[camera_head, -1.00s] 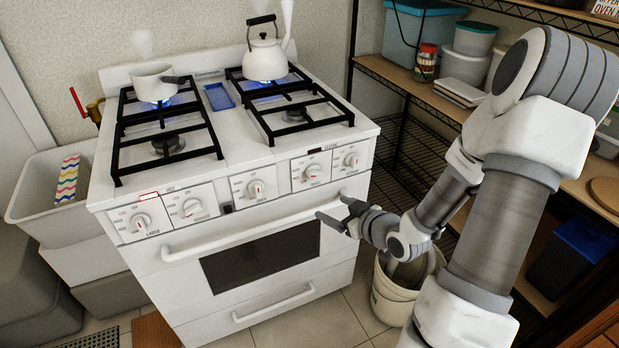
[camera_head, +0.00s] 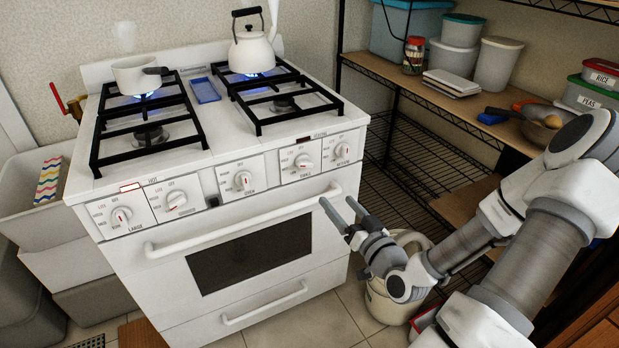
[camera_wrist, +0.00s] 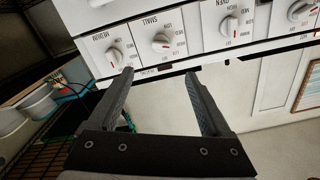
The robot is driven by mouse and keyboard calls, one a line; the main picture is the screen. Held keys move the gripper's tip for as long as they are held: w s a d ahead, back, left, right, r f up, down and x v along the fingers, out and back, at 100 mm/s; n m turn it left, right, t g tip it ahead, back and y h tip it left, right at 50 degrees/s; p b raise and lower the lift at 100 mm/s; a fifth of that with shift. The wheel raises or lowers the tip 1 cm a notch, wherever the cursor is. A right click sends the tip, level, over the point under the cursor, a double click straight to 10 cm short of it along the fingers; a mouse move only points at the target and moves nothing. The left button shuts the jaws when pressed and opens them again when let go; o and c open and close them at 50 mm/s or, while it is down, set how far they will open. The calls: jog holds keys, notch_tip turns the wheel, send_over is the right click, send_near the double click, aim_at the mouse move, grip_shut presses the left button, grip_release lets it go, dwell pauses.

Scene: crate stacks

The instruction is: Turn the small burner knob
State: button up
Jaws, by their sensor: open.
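The small burner knob (camera_head: 303,161) is white with a red mark, fourth from the left on the stove's (camera_head: 215,195) front panel. It also shows in the wrist view (camera_wrist: 161,43) under the upside-down word SMALL. My gripper (camera_head: 338,200) is open and empty, in front of the oven door's upper right part, below the knob and apart from it. In the wrist view its two fingers (camera_wrist: 160,74) point toward the panel, with the small knob beyond the gap between them. The medium knob (camera_wrist: 115,56) is just left of it there.
The oven handle (camera_head: 250,223) runs along the door below the knobs. A kettle (camera_head: 252,52) and a saucepan (camera_head: 137,76) stand over blue flames. A bucket (camera_head: 388,302) is on the floor below my gripper, and shelves (camera_head: 440,95) stand at the right.

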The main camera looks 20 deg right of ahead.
aim_at(307, 166)
jog(key=w+b, duration=0.1)
jog(key=w, duration=0.4)
jog(key=w+b, duration=0.2)
jog(key=w, duration=0.3)
jog(key=w+b, duration=0.2)
jog(key=w, duration=0.3)
jog(key=shift+w+a, duration=0.15)
jog(key=shift+a, duration=0.25)
grip_shut()
